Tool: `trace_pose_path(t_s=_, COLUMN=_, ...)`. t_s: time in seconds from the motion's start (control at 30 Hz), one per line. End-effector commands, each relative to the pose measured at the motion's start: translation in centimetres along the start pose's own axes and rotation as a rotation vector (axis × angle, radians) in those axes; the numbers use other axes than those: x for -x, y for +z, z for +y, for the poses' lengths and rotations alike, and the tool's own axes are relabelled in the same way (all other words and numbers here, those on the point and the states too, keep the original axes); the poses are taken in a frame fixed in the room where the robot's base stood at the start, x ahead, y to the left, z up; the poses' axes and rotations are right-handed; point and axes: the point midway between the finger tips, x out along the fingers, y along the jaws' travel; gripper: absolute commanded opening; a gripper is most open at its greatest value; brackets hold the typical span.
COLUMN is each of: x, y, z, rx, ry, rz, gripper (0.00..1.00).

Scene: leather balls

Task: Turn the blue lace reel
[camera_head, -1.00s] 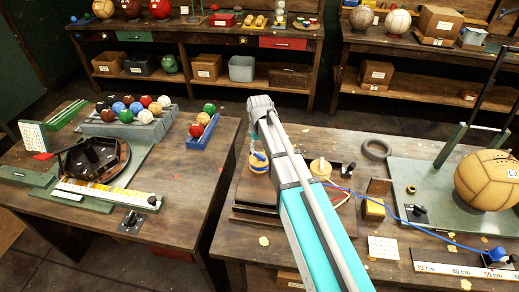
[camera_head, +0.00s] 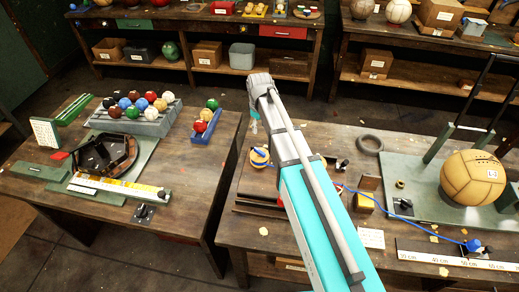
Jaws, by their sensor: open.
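The blue lace reel (camera_head: 259,157) stands on the right workbench, just left of my arm. Blue lace shows around its pale, round body, and part of it is hidden by the arm. My teal and grey arm crosses the middle of the view, with its elbow above and beyond the reel. A small teal part of my arm hangs down just above the reel. My gripper is hidden behind the arm, so I cannot tell whether it touches the reel. A blue lace (camera_head: 375,196) runs from behind the arm to the right, towards a ruler.
A tan ball (camera_head: 472,177) sits on a green stand at the right. A dark ring (camera_head: 370,144) and a yellow block (camera_head: 363,203) lie right of the arm. The left table (camera_head: 195,175) holds a ball rack (camera_head: 140,122) and a dark tray (camera_head: 104,155). A floor gap separates the tables.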

Motion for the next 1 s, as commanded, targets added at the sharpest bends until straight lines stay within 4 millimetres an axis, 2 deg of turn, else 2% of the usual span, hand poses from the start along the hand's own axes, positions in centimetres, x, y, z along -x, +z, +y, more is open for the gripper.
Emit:
trace_pose_path(t_s=0.47, x=-1.1, y=0.0, z=0.0, rx=-0.001, ry=0.0, rz=0.0, gripper=0.56)
trace_pose_path(t_s=1.0, x=-5.1, y=0.0, z=0.0, rx=-0.002, ry=0.0, rz=0.0, gripper=0.56)
